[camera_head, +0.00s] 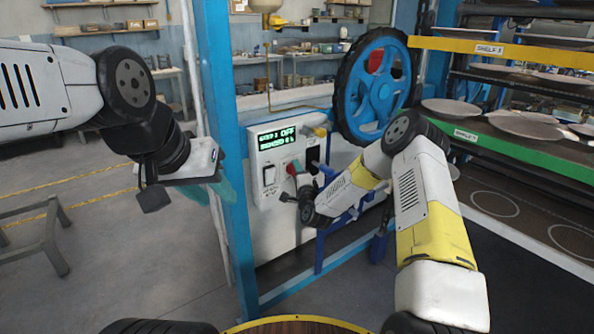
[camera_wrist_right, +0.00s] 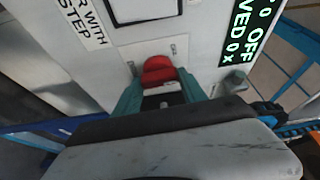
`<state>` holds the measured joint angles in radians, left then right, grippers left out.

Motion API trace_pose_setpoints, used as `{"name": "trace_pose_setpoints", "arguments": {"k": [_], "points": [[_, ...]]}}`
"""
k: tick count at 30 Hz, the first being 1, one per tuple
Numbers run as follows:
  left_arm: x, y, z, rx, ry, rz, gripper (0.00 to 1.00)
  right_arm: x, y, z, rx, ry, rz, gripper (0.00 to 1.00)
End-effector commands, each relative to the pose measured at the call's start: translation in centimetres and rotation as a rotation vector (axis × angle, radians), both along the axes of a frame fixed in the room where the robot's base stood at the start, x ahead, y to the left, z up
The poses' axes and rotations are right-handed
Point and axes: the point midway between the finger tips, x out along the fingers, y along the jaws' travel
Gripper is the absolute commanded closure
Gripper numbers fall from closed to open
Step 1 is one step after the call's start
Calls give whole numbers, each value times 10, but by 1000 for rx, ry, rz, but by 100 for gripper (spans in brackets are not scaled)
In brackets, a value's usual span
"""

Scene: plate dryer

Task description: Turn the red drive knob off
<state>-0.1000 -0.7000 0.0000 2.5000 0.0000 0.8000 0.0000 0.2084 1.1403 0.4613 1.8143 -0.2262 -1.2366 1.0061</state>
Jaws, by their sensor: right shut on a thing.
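The red drive knob (camera_wrist_right: 158,70) is on the front of the white control box (camera_head: 270,222). In the right wrist view it sits between the two teal fingers of my right gripper (camera_wrist_right: 161,92), which is shut on it. In the head view my right gripper (camera_head: 299,184) is at the box front, and only a small red part of the knob (camera_head: 291,169) shows. The green display (camera_head: 277,137) above shows OFF on its upper line and a "moved 0" reading below. My left gripper (camera_head: 212,188) hangs away from the box at the left; its finger opening is unclear.
A blue post (camera_head: 224,120) stands between my left gripper and the box. A large blue wheel (camera_head: 377,90) is above the box at its right. Shelves with plates (camera_head: 450,107) fill the right side. A grey stool (camera_head: 45,238) stands at the far left, with open floor around it.

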Motion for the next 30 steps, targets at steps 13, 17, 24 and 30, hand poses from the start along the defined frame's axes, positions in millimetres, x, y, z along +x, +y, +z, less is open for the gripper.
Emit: {"name": "trace_pose_setpoints", "arguments": {"k": [13,17,24,30], "points": [[0,0,0,0,0,0,64,0,0,-4,-337,-242,3,91],[0,0,0,0,0,0,64,0,0,-4,-419,-303,3,91],[0,0,0,0,0,0,64,0,0,-4,-532,-382,2,91],[0,0,0,0,0,0,64,0,0,-4,-582,-419,2,91]]}}
